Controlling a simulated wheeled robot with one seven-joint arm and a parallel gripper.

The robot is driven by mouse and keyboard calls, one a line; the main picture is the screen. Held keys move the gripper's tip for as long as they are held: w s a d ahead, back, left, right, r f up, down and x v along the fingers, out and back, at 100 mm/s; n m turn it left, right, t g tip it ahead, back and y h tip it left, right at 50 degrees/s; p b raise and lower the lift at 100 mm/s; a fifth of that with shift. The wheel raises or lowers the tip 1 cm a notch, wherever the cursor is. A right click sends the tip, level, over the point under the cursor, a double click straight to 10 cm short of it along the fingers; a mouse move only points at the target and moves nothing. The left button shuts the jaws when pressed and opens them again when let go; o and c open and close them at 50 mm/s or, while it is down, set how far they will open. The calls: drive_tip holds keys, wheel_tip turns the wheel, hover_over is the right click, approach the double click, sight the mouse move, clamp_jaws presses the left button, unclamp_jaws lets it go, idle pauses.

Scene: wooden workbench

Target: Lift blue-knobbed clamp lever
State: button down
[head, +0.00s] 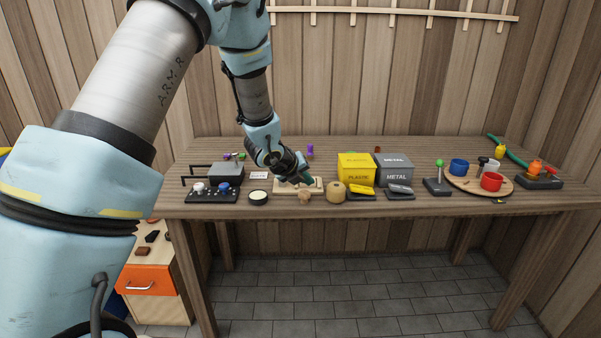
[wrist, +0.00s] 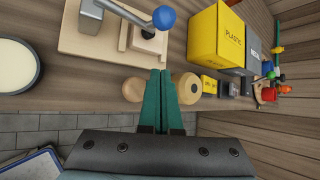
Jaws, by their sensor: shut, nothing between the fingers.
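The clamp lever shows in the wrist view as a grey metal arm (wrist: 122,12) ending in a blue round knob (wrist: 164,18). It is mounted on a pale wooden board (wrist: 75,42) at the top of that view. The board (head: 283,190) also shows in the head view, where my arm's end hides the lever and knob. My gripper (wrist: 163,72) has green fingers, which are shut together and empty. In the wrist view the fingertips lie below the knob, apart from it. In the head view my gripper (head: 306,179) is over the board's right part.
A wooden ball-like piece (head: 305,197) and a wooden round holder (head: 336,191) stand close by my fingers. The yellow plastic bin (head: 356,168) and grey metal bin (head: 396,170) stand to the right. A round white-topped tin (head: 258,197) and button box (head: 212,196) are left.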

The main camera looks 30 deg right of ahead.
drive_tip(key=x, duration=0.3)
drive_tip(key=shift+d+p, duration=0.1)
drive_tip(key=shift+p, duration=0.2)
drive_tip(key=shift+w+r+p, duration=0.9)
drive_tip(key=shift+w+p, duration=0.05)
drive_tip(key=shift+w, duration=0.05)
drive_tip(key=shift+w+r+p, duration=0.3)
drive_tip(key=shift+w+p, duration=0.05)
drive_tip(key=shift+w, duration=0.15)
drive_tip(key=shift+w+a+r+n+g+h+b, duration=0.15)
drive_tip(key=shift+a+r+n+h+b, duration=0.15)
drive_tip(key=shift+h+b, duration=0.25)
drive_tip(key=shift+a+r+n+g+h+b, duration=0.15)
drive_tip(key=shift+r+n+h+b, duration=0.05)
drive_tip(key=shift+r+h+b, duration=0.25)
drive_tip(key=w+a+r+n+h+b, duration=0.1)
drive_tip(key=a+n+h+b, duration=0.1)
drive_tip(key=b, duration=0.5)
drive_tip(key=w+a+r+n+h+b, duration=0.1)
drive_tip(key=a+r+n+h+b, duration=0.1)
drive_tip(key=h+b, duration=0.3)
drive_tip(key=w+a+r+n+t+h+b, duration=0.1)
drive_tip(key=a+n+h+b, duration=0.1)
drive_tip(key=b, duration=0.8)
drive_tip(key=shift+a+r+n+h+b, duration=0.25)
drive_tip(key=shift+n+h+b, duration=0.15)
drive_tip(key=shift+n+h, duration=0.5)
drive_tip(key=shift+d, duration=0.1)
